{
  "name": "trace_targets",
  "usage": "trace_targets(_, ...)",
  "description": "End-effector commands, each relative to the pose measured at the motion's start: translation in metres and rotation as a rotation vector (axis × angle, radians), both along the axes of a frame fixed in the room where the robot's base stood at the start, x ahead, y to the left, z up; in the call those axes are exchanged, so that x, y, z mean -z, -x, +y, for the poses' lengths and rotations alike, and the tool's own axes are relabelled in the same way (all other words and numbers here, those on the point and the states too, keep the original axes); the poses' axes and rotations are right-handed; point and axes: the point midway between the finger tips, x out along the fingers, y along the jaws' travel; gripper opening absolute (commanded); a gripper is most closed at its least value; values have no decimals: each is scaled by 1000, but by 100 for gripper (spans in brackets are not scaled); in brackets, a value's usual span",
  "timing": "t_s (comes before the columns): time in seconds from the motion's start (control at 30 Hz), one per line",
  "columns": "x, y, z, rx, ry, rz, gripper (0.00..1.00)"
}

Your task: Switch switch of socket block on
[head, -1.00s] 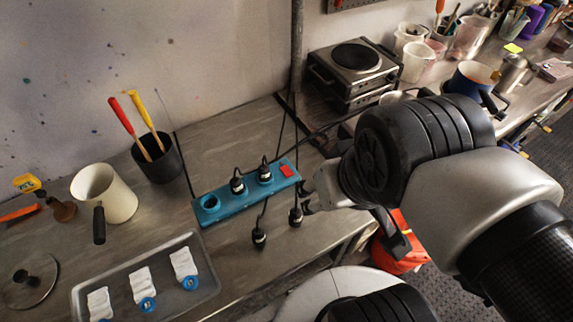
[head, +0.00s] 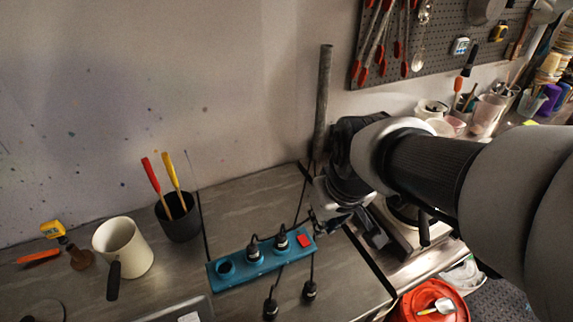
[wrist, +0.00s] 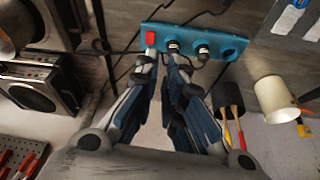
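The blue socket block (head: 238,272) lies on the grey worktop, with a red switch (head: 303,230) at its right end. Two black plugs sit in its sockets, and the socket at its left end is empty. In the wrist view the block (wrist: 225,44) is at the top, with the red switch (wrist: 151,38) at its left end. My gripper (head: 318,222) is close beside the switch end in the head view. In the wrist view its fingers (wrist: 160,62) point toward the block, with a gap between them and nothing held. I cannot tell whether a fingertip touches the block.
Two loose black plugs (head: 310,290) lie in front of the block. A black cup (head: 179,220) with red- and yellow-handled tools and a cream mug (head: 134,258) stand to the left. A hotplate at the right is partly hidden by my arm. A red bucket (head: 408,306) stands below.

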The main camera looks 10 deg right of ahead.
Motion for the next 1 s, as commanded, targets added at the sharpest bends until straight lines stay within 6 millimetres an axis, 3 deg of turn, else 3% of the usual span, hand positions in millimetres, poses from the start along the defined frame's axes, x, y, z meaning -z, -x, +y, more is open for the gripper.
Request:
trace_targets(0.2,40,-58,-3,-58,4,47,0)
trace_targets(0.43,84,-97,-7,-102,9,77,0)
trace_targets(0.63,103,-111,-10,-120,13,83,0)
trace_targets(1.0,106,-112,-10,-122,14,84,0)
